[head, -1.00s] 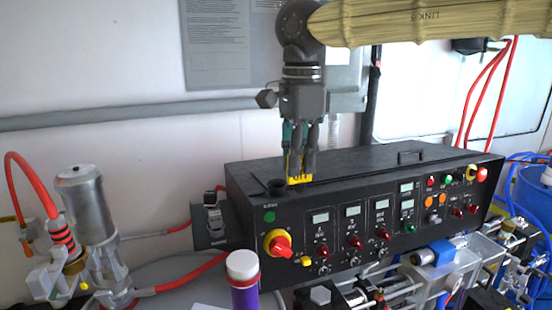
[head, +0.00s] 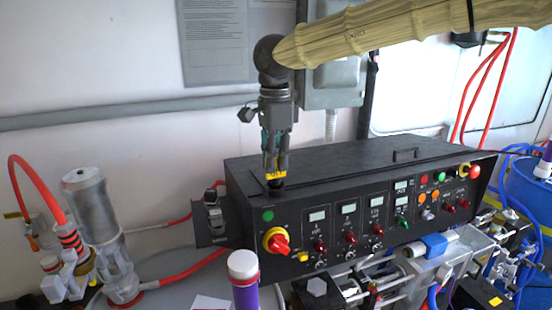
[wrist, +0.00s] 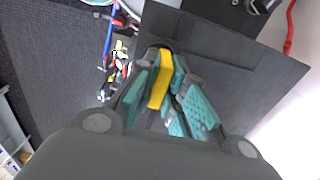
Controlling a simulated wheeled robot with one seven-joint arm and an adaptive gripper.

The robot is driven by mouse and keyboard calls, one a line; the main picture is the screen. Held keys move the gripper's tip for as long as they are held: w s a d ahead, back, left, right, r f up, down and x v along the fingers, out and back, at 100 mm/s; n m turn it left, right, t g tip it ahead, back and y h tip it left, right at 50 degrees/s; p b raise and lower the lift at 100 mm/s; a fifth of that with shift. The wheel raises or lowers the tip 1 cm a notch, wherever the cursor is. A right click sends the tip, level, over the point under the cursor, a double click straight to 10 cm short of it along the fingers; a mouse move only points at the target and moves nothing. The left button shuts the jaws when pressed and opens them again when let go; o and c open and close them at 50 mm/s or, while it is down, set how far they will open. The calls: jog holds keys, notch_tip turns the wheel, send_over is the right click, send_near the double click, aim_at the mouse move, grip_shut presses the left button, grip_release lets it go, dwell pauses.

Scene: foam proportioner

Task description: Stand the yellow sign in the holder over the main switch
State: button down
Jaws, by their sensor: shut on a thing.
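My gripper (head: 274,167) is shut on the yellow sign (head: 268,177) and holds it upright above the left end of the black console's top. In the wrist view the sign (wrist: 158,88) is a yellow strip between the teal finger pads (wrist: 163,85). The main switch (head: 277,241), a red knob on a yellow disc, is on the front panel below the holder.
A silver cylinder with a red hose (head: 35,178) is at the left. A grey wall box (head: 335,80) is behind.

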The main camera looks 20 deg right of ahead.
jog(key=shift+s+f, duration=0.1)
jog(key=shift+f, duration=0.5)
jog(key=c, duration=1.5)
grip_release()
notch_tip(320, 180, up, 12)
jog(key=b, duration=0.3)
jog(key=shift+d, duration=0.1)
